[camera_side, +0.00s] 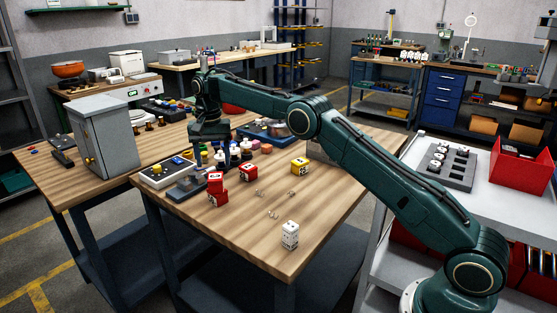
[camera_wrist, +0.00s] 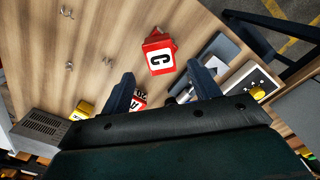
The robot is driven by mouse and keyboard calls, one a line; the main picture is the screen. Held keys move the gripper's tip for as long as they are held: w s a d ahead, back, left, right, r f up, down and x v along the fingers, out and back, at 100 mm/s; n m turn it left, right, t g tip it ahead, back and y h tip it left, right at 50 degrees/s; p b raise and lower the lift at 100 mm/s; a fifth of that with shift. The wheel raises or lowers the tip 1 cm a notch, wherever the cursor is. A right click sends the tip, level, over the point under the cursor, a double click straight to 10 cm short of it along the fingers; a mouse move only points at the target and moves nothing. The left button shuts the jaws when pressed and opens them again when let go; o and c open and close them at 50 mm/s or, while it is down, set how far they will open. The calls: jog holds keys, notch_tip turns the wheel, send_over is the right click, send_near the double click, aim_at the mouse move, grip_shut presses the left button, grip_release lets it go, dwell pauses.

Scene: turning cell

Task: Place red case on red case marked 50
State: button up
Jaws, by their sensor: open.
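In the side view, an upper red case (camera_side: 216,177) appears directly above a lower red case (camera_side: 217,197), seemingly stacked. Another red case (camera_side: 247,172) stands apart to their right; a red case (camera_wrist: 139,100) shows partly behind a finger in the wrist view. I cannot read a "50" on any. My gripper (camera_wrist: 162,86) is open and empty, above the table near the red cases (camera_side: 209,145).
A yellow case (camera_side: 300,166) and a white case (camera_side: 290,236) stand on the table (camera_side: 240,240). Small metal hooks (camera_side: 273,214) lie between. A control box with a yellow button (camera_side: 167,172) is left; bottles (camera_side: 245,149) and a blue tray (camera_side: 268,135) stand behind.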

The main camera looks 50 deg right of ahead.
notch_tip(320, 180, up, 4)
jog(key=shift+r, duration=0.25)
dwell(0.4)
jog(key=shift+r, duration=0.25)
dwell(0.6)
notch_tip(320, 180, up, 12)
jog(key=n+t, duration=0.1)
jog(key=n, duration=0.1)
send_over(215, 176)
jog(key=s+a, duration=0.1)
jog(key=s, duration=0.6)
jog(key=s+a+r+n+t, duration=0.1)
jog(key=s+r+n+t, duration=0.3)
jog(key=s, duration=0.9)
jog(key=s+f+n, duration=0.1)
jog(key=s+f, duration=0.2)
jog(key=s, duration=0.6)
jog(key=s+f+n, duration=0.1)
jog(key=s+f, duration=0.2)
jog(key=s, duration=0.5)
jog(key=s+a+f+n, duration=0.1)
jog(key=s+f, duration=0.3)
jog(key=s, duration=0.5)
jog(key=shift+s+t, duration=0.3)
jog(key=shift+s, duration=0.05)
